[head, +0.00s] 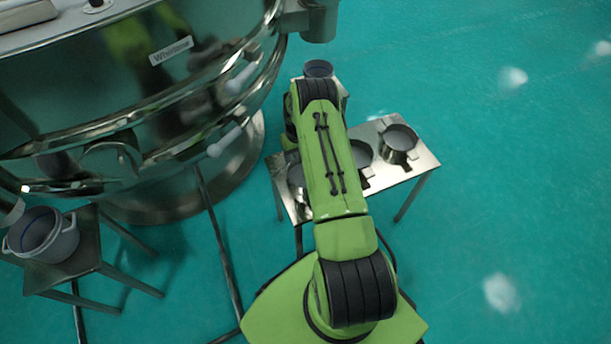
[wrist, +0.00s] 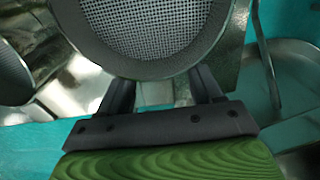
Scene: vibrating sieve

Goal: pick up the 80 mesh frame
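In the wrist view a round frame with a dark rim and a pale wire mesh (wrist: 150,25) fills the top middle. No mesh number is readable. My gripper (wrist: 163,85) has its two black fingers spread apart at the frame's near rim. The rim hides the fingertips, so I cannot tell whether they touch or hold it. In the head view my green arm reaches over a metal table (head: 418,163) and hides my gripper. Round dark-topped frames stand on that table: one at right (head: 399,138), one in the middle (head: 361,154), one at left (head: 296,176), the latter two partly behind my arm.
A large shiny sieve machine (head: 165,90) fills the upper left, close to my arm. A pot with handles (head: 45,236) sits on a stool (head: 92,250) at lower left. A dark-topped container (head: 318,68) stands beyond my arm. The teal floor at right is clear.

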